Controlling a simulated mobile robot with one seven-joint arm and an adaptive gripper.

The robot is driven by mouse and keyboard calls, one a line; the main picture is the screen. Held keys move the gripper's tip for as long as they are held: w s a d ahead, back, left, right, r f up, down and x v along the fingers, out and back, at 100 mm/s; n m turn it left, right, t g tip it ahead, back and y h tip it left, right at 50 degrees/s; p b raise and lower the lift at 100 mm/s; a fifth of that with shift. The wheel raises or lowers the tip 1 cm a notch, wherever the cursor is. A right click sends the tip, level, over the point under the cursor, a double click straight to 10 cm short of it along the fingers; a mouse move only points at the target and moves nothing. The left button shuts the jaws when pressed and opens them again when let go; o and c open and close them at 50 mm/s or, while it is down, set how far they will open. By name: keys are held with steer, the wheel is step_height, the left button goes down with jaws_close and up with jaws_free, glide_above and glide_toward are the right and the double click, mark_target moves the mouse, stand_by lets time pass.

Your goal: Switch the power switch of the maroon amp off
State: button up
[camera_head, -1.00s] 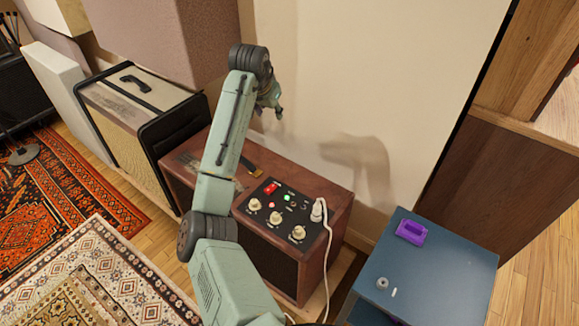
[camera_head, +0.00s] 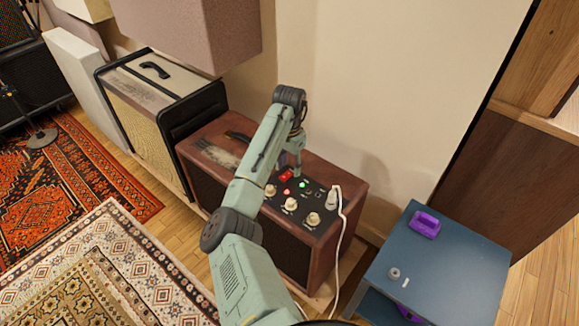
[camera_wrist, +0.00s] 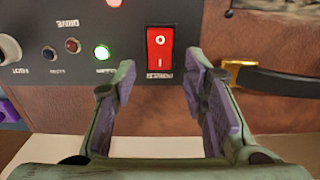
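The maroon amp (camera_head: 335,172) stands by the wall, its black control panel (camera_head: 312,196) on top. Its red power switch (camera_head: 286,176) is at the panel's left end, beside a lit green light (camera_head: 302,184). In the wrist view the red rocker switch (camera_wrist: 159,50) shows O at the top and I at the bottom; I cannot tell which side is pressed. My gripper (camera_wrist: 158,82) is open and empty, with its purple-padded fingers apart to the left and right, just below the switch in that view. In the head view my gripper (camera_head: 292,158) is low over the amp behind the switch.
Several cream knobs (camera_head: 290,204) and a plugged white cable (camera_head: 342,225) are on the panel. A strap handle (camera_wrist: 275,80) lies beside the switch. A cream amp (camera_head: 165,85) stands left, a blue cabinet (camera_head: 440,265) right. The wall is close behind.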

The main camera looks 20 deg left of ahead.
steer(key=shift+f, duration=0.55)
jaws_close()
